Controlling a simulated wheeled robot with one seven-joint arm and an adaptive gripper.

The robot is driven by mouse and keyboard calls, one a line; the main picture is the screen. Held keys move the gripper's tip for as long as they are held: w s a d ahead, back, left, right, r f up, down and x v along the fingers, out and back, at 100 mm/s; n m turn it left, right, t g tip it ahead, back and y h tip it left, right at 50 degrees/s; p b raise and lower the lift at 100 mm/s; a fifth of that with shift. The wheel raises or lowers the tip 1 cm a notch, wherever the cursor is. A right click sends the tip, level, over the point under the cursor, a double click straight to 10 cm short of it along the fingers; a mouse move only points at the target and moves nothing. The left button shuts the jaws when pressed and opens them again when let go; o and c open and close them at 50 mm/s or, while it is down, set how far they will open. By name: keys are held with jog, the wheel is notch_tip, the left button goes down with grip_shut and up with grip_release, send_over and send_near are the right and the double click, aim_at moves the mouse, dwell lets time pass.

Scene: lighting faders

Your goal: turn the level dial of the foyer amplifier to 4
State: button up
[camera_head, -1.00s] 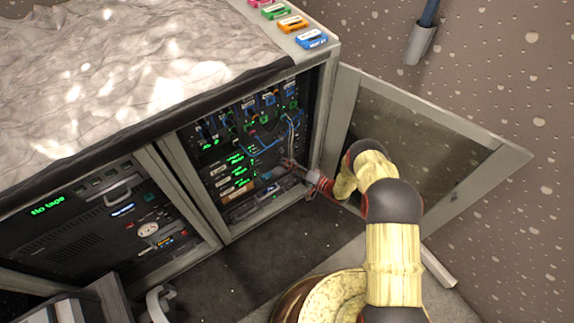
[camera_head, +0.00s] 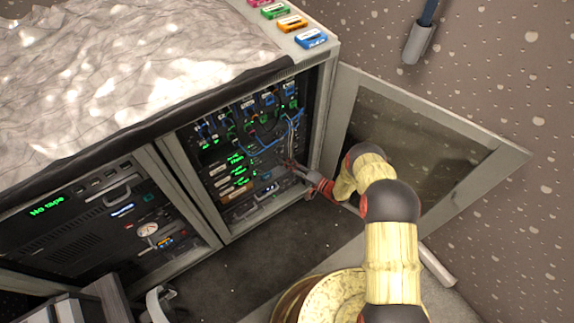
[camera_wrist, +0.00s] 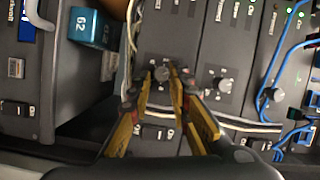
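In the wrist view, a small round dial (camera_wrist: 162,74) with a ring of marks sits on a dark panel between the tips of my gripper (camera_wrist: 164,78). The yellow fingers are open, one on each side of it; I cannot tell whether they touch it. A second similar dial (camera_wrist: 220,84) is just right of the right finger. I cannot read which dial is the foyer amplifier's, nor its setting. In the head view, my gripper (camera_head: 291,163) reaches into the lower right of the open rack (camera_head: 218,175), and the dials there are too small to make out.
Blue cables (camera_wrist: 270,75) loop across the panels on the right of the wrist view. A pale cable bundle (camera_wrist: 131,30) runs left of the dial, near a blue box (camera_wrist: 88,28) marked 62.

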jog(key=o, duration=0.3)
jog(key=shift+a, duration=0.1)
jog(key=v, duration=1.2)
jog(key=shift+r, duration=0.1)
